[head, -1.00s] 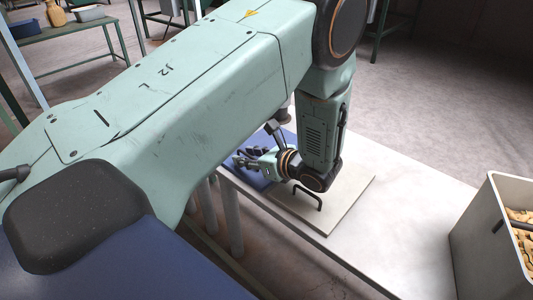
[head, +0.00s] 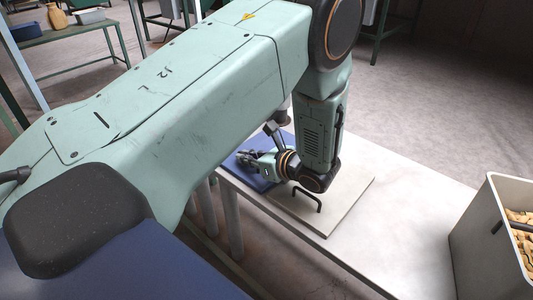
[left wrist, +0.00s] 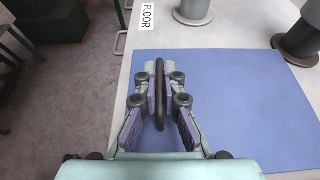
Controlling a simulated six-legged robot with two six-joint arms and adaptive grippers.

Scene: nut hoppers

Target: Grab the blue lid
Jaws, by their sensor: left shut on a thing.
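The blue lid (head: 259,184) lies flat on the pale table, partly hidden by my left arm. In the left wrist view the blue lid (left wrist: 235,95) fills much of the picture, and its dark bar handle (left wrist: 160,105) stands between my fingers. My left gripper (head: 244,157) is over the lid; in the left wrist view this gripper (left wrist: 161,85) has its pads shut on the handle from both sides. The lid looks still down on the table. My right gripper is not in view.
A pale grey lid (head: 345,206) with a black handle lies beside the blue one, under my wrist. A grey bin (head: 480,235) of nuts stands at the right. In the left wrist view, grey round posts (left wrist: 193,10) stand by the lid's far edge.

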